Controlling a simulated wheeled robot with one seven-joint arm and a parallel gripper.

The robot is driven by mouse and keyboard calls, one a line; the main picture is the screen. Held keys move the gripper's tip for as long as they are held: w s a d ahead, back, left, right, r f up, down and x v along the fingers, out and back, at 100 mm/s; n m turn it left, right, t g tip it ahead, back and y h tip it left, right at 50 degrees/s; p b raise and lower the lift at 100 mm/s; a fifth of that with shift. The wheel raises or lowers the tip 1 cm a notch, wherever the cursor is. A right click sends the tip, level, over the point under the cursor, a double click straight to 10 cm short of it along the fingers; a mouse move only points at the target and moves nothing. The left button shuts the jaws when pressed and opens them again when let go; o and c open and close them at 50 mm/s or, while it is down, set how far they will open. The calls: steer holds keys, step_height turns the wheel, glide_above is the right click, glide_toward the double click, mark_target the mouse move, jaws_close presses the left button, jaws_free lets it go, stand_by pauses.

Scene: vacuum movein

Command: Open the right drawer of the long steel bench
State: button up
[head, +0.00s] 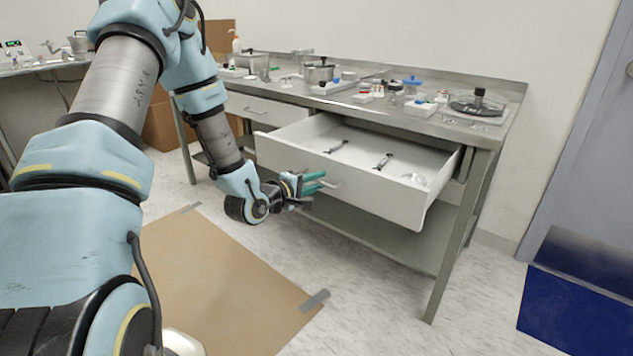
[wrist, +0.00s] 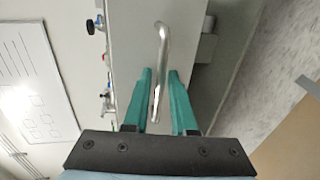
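The long steel bench (head: 460,240) stands against the wall. Its right drawer (head: 340,185) is pulled well out, with a white front and a bar handle (head: 332,184). My gripper (head: 318,182) is at the front of this drawer, by the handle. In the wrist view, the handle (wrist: 162,45) reaches down between the two green fingers of my gripper (wrist: 161,85). The fingers are apart, with a gap on the right of the bar; whether the left finger touches it I cannot tell.
Small tools, including a dark one (head: 383,161), lie in the open drawer. The left drawer (head: 262,110) is closed. Pots and lab items crowd the bench top. A brown mat (head: 225,285) lies on the floor in front. A blue-grey door (head: 590,200) is at right.

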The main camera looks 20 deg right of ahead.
steer(key=v, duration=1)
steer(key=shift+s+a+b, duration=0.15)
steer(key=shift+a+b, duration=0.25)
steer(key=w+a+m+g+y, duration=0.15)
steer(key=a+m+y, duration=0.35)
steer(key=a+y, duration=1.1)
steer(key=s+a+r+m+g+h, duration=0.25)
steer(key=s+a+r+g, duration=0.2)
steer(key=s+a, duration=0.5)
step_height(320, 180, up, 12)
steer(key=p, duration=1.2)
steer(key=shift+d+f, duration=0.15)
steer(key=shift+f, duration=0.05)
